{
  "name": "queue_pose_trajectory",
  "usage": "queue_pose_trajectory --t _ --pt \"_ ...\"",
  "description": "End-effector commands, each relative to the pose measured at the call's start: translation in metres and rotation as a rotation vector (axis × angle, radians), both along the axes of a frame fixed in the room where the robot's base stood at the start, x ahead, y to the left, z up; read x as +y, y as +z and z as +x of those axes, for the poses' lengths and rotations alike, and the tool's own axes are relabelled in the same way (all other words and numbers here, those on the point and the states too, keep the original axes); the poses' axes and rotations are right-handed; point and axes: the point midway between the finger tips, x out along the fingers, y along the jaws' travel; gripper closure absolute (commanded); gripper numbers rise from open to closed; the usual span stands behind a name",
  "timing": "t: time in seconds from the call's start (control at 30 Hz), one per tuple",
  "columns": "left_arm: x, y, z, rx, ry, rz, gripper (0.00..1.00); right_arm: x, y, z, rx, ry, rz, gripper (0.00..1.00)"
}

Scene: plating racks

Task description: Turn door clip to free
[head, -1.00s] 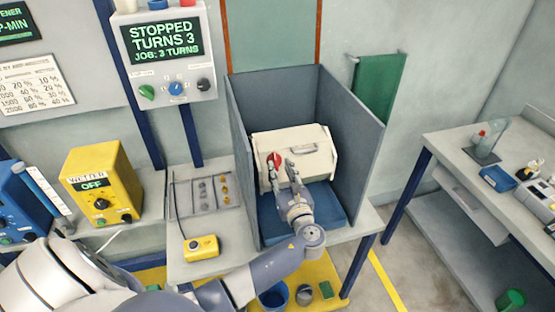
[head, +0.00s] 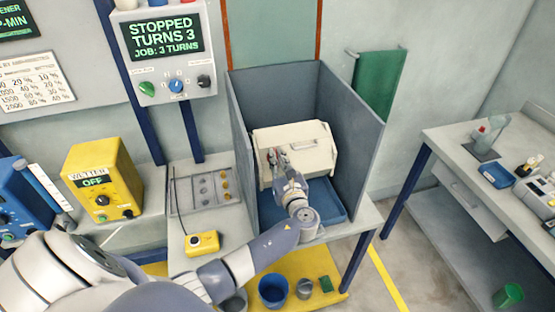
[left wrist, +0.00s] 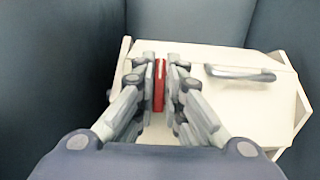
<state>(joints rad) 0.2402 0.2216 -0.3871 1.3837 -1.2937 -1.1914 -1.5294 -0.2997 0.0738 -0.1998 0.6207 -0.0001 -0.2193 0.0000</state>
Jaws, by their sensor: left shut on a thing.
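The red door clip (left wrist: 159,85) is on the front of a cream barrel box (head: 296,150), left of its dark handle (left wrist: 239,73). My left gripper (left wrist: 160,78) is shut on the clip, with one finger on each side. In the left wrist view the clip looks like a narrow upright strip between the fingers. In the head view the left gripper (head: 276,160) is at the left part of the box front and mostly hides the clip. My right gripper is in neither view.
The box sits inside a grey-blue three-sided enclosure (head: 356,135) above a blue tray (head: 326,205). A control panel (head: 165,50) reads STOPPED, TURNS 3. A yellow button box (head: 202,243) lies on the bench at left. The enclosure's front is open.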

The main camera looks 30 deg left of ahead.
Motion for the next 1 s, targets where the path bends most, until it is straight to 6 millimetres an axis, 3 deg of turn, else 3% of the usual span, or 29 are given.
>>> queue_pose_trajectory --t 0.37,1.0 --pt "-0.001 -0.002 0.000 -0.071 0.055 -0.061 1.00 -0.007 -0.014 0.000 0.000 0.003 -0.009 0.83" --pt "-0.001 -0.002 0.001 -0.448 0.347 -0.383 1.00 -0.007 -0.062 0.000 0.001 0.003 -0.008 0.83"
